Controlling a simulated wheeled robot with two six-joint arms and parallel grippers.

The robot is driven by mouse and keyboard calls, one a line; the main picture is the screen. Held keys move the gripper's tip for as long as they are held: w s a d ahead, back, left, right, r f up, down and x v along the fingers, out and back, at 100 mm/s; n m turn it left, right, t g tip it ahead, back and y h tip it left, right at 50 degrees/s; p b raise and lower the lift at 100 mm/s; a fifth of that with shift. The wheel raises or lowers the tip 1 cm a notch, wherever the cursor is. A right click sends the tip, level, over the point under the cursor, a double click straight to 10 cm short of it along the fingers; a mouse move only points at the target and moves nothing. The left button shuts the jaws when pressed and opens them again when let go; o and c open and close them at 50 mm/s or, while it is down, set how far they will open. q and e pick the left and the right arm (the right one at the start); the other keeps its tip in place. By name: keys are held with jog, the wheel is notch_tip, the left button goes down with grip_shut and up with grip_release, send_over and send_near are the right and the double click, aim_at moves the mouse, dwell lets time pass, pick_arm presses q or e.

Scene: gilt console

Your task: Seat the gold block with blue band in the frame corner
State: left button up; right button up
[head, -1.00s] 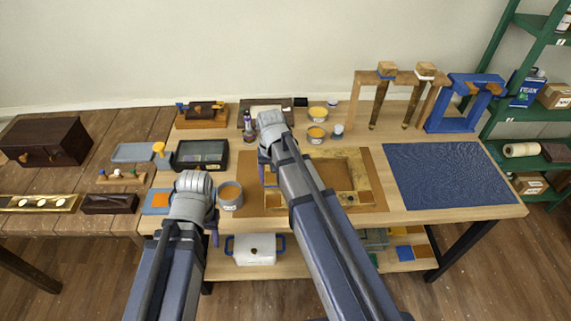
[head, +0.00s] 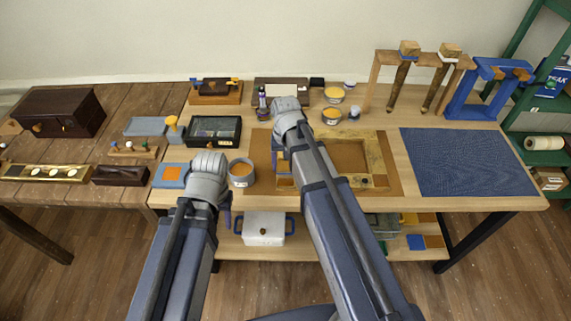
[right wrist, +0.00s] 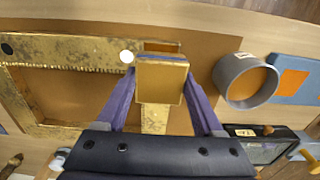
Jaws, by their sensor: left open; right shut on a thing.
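The gold block with the blue band (right wrist: 161,82) is between the purple fingers of my right gripper (right wrist: 158,92) in the right wrist view. Its blue band shows along its upper edge. The gold frame (head: 378,158) lies flat on a brown mat, and its textured rail (right wrist: 65,48) shows beside the block. The block overlaps part of the frame in that view; whether it touches is unclear. In the head view my right gripper (head: 281,160) is over the frame's left side, partly hidden by my arm. My left gripper (head: 226,208) is open near the table's front edge, mostly hidden.
A grey pot with orange contents (head: 241,173) stands just left of the frame, and also shows in the right wrist view (right wrist: 246,81). A dark glass-topped box (head: 214,131) is behind it. A blue mat (head: 465,162) lies clear at the right. A wooden rack (head: 375,78) stands behind.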

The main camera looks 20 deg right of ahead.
aim_at(286, 180)
jog(key=shift+f+b, duration=1.9)
jog(key=shift+f, duration=0.25)
jog(key=shift+f, duration=0.2)
jog(key=o, duration=1.4)
jog(key=shift+r, duration=0.15)
notch_tip(286, 180, up, 8)
jog(key=p, duration=0.7)
jog(key=shift+p, duration=0.3)
jog(key=shift+f, duration=0.2)
